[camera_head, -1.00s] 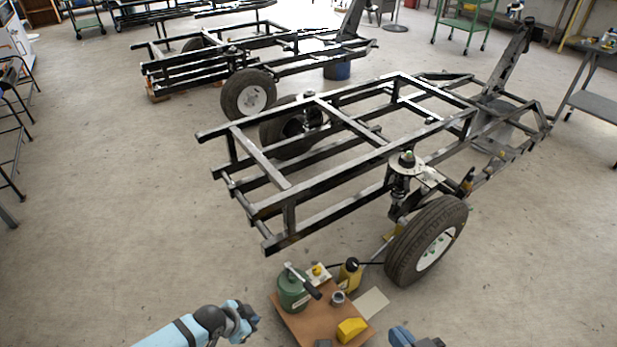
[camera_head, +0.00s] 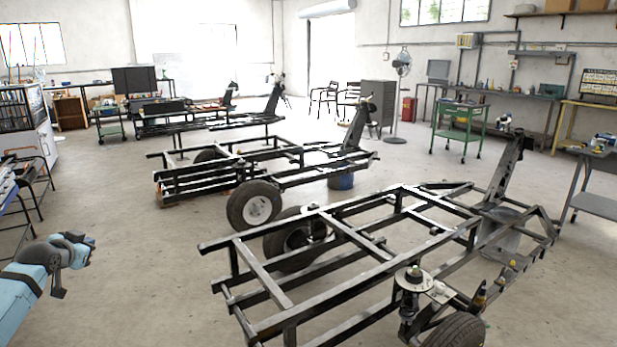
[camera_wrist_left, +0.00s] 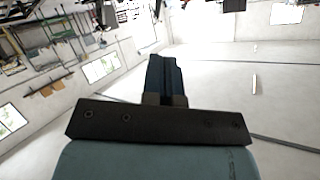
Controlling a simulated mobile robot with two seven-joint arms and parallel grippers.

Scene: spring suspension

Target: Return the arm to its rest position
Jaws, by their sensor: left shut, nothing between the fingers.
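My left arm (camera_head: 22,285) comes in at the lower left of the head view, pale blue with a grey wrist. Its gripper (camera_head: 84,243) is raised over bare floor, well to the left of the near trailer frame (camera_head: 262,268) and apart from it. In the left wrist view the dark fingers (camera_wrist_left: 165,80) are together, with nothing between them. The wrist view is tilted and shows walls, floor and windows beyond the fingers. My right gripper is out of view.
The black trailer frame with a wheel (camera_head: 456,333) and spring unit (camera_head: 412,279) fills the lower right. A second frame (camera_head: 200,178) stands behind it. A dark rack (camera_head: 22,185) is near my left arm. Floor (camera_head: 140,280) between the arm and frames is clear.

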